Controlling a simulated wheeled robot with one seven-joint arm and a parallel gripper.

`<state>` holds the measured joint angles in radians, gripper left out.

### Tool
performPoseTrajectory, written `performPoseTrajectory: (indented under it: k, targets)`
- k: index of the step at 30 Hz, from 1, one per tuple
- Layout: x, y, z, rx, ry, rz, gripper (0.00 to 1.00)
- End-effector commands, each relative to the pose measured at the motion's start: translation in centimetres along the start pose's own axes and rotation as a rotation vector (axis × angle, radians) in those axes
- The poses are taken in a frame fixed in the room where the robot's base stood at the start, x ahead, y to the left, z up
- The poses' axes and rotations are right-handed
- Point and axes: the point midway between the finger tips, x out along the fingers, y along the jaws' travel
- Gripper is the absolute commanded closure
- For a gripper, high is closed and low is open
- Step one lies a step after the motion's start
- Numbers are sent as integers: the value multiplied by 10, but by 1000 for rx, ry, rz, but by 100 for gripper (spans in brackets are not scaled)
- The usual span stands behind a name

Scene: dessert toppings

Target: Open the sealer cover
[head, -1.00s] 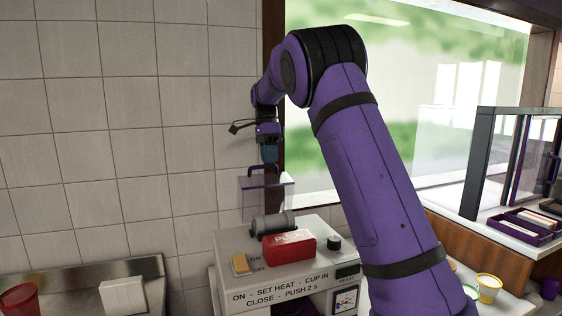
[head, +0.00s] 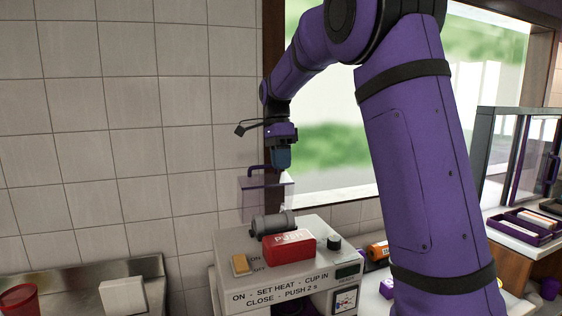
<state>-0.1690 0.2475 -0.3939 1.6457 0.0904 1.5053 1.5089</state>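My gripper (head: 281,164) points down just right of the handle. It overlaps the handle's right end in the picture, and I cannot tell whether they touch. Its fingers are too small to show a gap.
A grey cylinder (head: 273,223) lies behind the red block. A steel counter with a red cup (head: 19,299) and a white block (head: 122,296) is at left. A glass case with a purple tray (head: 526,226) stands at right. The tiled wall is close behind the cover.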

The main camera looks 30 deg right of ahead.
Motion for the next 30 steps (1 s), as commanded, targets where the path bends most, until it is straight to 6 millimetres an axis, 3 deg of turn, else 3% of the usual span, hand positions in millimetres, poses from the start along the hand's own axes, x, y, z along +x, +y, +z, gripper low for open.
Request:
performPoseTrajectory:
  k: [2, 5, 6, 11, 21, 26, 30]
  targets:
    - [0, 0, 0, 0, 0, 0, 75]
    - [-1, -1, 0, 0, 1, -10, 98]
    - [-2, -1, 0, 0, 1, -24, 100]
    - [-12, -11, 2, 1, 10, -172, 100]
    - [-50, -34, 2, 8, 11, -563, 100]
    - [-57, -38, 1, 12, 8, -629, 100]
    - [-50, -44, 1, 12, 9, -634, 100]
